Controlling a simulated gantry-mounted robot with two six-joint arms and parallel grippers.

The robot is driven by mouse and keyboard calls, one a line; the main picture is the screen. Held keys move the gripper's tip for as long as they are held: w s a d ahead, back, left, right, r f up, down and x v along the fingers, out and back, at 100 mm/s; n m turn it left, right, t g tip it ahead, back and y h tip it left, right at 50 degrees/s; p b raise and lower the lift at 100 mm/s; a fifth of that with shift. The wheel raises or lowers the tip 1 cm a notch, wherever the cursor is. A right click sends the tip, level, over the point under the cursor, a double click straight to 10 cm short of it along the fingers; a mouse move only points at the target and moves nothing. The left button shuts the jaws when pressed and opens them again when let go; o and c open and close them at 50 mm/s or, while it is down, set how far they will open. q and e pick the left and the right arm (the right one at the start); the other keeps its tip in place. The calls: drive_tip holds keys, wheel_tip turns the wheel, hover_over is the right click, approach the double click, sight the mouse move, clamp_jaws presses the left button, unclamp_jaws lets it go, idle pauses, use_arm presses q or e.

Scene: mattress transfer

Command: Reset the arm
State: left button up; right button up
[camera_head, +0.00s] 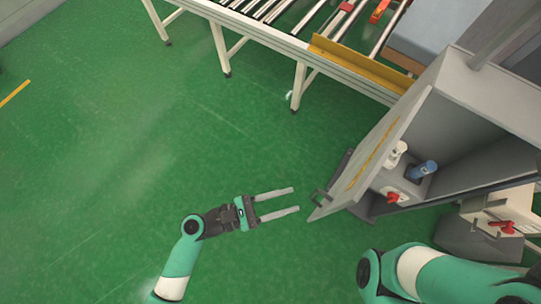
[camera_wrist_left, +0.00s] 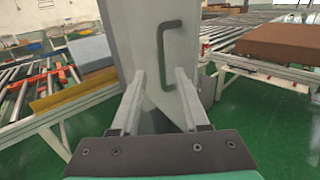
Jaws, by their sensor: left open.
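My left gripper (camera_head: 295,200) is open and empty in the head view, held above the green floor with its fingers pointing right. It also shows in the left wrist view (camera_wrist_left: 160,80), its two fingers apart. Ahead of it is a grey cabinet (camera_head: 505,105) with its door (camera_head: 370,150) ajar; the fingertips appear just left of the door's lower edge. The door's dark handle (camera_wrist_left: 162,52) shows beyond the fingers in the wrist view, and nothing is between the fingers. My right arm enters at the lower right of the head view; its gripper is out of the picture.
A roller conveyor (camera_head: 295,48) with a yellow edge plate (camera_head: 360,62) stands at the top. A brown block (camera_wrist_left: 280,45) lies on another conveyor. Floor at left is clear.

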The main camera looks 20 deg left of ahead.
idle(0.6)
use_arm(q)
drive_tip(key=w+a+r+m+t+p, duration=0.15)
drive_tip(key=w+r+m, duration=0.3)
drive_tip(key=r, duration=0.85)
drive_tip(key=w+r+m+t+p, duration=0.15)
drive_tip(key=w+r+m, duration=0.3)
drive_tip(key=r, duration=0.75)
drive_tip(key=w+a+r+m+t+p, duration=0.15)
drive_tip(key=w+r+m, duration=0.3)
drive_tip(key=r, duration=0.85)
drive_tip(key=s+a+r+m+t+y, duration=0.1)
drive_tip(key=s+a+r+m+t, duration=0.15)
drive_tip(key=r, duration=0.35)
drive_tip(key=s+a+r+m+t+y+p, duration=0.1)
drive_tip(key=a+r+m+t+y, duration=0.15)
drive_tip(key=r, duration=0.45)
drive_tip(key=s+a+r+m+t, duration=0.1)
drive_tip(key=a+r+m+t, duration=0.1)
drive_tip(key=r+m+t, duration=0.3)
drive_tip(key=s+a+r+m+t+y, duration=0.2)
drive_tip(key=a+r+y, duration=0.3)
drive_tip(key=y, duration=0.5)
drive_tip(key=shift+s+a+t, duration=0.45)
drive_tip(key=shift+s+a, duration=0.3)
drive_tip(key=shift+a, duration=0.25)
